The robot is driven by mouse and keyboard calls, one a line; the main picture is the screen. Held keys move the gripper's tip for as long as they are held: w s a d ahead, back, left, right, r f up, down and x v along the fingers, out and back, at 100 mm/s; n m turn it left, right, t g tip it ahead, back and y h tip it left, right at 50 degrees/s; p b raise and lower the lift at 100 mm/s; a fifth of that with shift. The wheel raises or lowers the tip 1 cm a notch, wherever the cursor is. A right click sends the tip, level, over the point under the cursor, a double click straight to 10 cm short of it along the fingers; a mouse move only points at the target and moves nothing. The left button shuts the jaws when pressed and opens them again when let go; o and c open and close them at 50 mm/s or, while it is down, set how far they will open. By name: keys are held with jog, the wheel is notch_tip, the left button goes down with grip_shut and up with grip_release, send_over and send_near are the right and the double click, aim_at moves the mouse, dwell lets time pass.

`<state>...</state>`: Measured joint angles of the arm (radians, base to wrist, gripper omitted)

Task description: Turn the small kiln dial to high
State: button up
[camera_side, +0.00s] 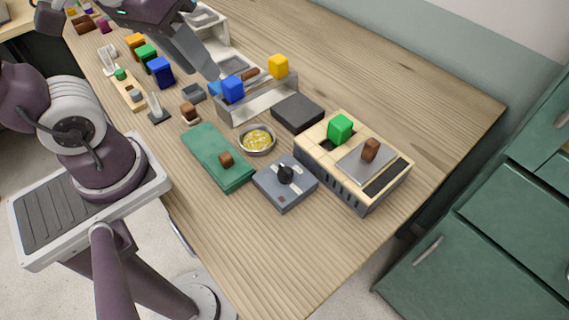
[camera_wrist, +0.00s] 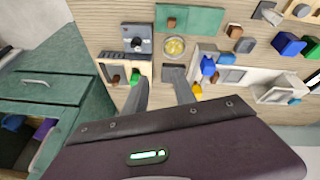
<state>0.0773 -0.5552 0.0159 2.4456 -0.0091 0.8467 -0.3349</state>
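A blue-grey control box (camera_side: 285,188) with a black dial knob (camera_side: 286,172) sits on the table, in front of a cream brick kiln (camera_side: 345,185). The knob's setting is too small to read. In the wrist view the box (camera_wrist: 128,30) and its knob (camera_wrist: 137,43) show at upper left, beyond the fingertips. The kiln (camera_wrist: 104,69) carries a green block (camera_side: 340,128) and a brown block (camera_side: 371,149). My gripper (camera_wrist: 160,80) is open, its two fingers apart with nothing between them. In the side view it hangs at the top, well away from the dial.
A yellow-filled bowl (camera_side: 257,140) and a green pad (camera_side: 210,150) lie beside the control box. A dark slab (camera_side: 298,111) and a grey tray (camera_side: 262,102) with blue and yellow blocks stand behind. Several small blocks line the far left. The table's front is clear.

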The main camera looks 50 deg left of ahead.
jog(key=w+d+f+n+g, duration=0.3)
jog(key=w+d+f+n, duration=0.15)
jog(key=w+n, duration=0.2)
jog(key=n+g, duration=0.2)
jog(key=n, duration=0.6)
send_over(285, 168)
notch_tip(285, 168, down, 10)
jog(key=shift+f, duration=0.25)
notch_tip(285, 168, down, 6)
jog(key=shift+r, duration=0.1)
jog(key=shift+f, duration=0.55)
grip_shut()
